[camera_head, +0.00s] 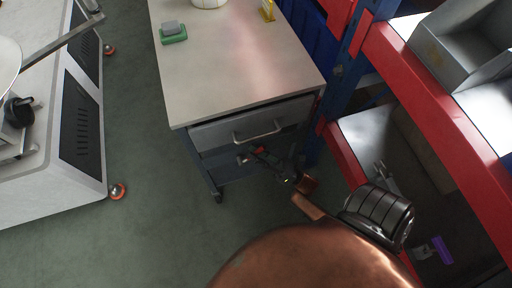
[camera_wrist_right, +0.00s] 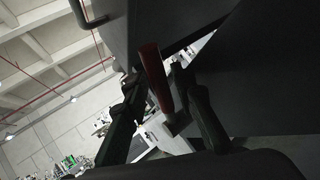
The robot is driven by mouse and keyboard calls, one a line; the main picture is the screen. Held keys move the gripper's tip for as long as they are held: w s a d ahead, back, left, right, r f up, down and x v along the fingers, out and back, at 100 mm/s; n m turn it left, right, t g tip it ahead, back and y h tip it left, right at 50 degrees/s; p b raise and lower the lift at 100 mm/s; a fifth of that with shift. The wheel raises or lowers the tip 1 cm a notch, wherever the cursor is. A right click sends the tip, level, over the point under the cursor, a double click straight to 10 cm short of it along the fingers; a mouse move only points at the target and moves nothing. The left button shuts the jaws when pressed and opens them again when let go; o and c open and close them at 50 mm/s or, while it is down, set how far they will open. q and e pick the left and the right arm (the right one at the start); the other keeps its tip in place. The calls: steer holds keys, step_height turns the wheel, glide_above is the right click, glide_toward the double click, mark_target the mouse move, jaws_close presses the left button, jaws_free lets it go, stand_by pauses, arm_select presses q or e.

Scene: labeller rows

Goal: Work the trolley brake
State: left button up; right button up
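The trolley (camera_head: 235,65) has a pale top, a grey drawer front with a bar handle (camera_head: 257,132), and a dark blue frame. A small red brake lever (camera_head: 260,150) shows just below the drawer, partly hidden by my right gripper (camera_head: 251,155). In the right wrist view the red lever (camera_wrist_right: 156,78) stands between the two dark fingers of the right gripper (camera_wrist_right: 158,88). The fingers are apart, with a gap at the lever's right side; contact on its left side is unclear. My left gripper is not in view.
A red and blue rack (camera_head: 430,90) with grey bins stands close on the right of the trolley. A white machine (camera_head: 50,150) on orange-ringed feet stands at the left, with free green floor (camera_head: 145,140) between. A green sponge-like block (camera_head: 173,36) lies on the trolley top.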

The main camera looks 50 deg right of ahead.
steer(key=shift+o, duration=0.3)
steer(key=v, duration=0.8)
steer(key=shift+c, duration=0.6)
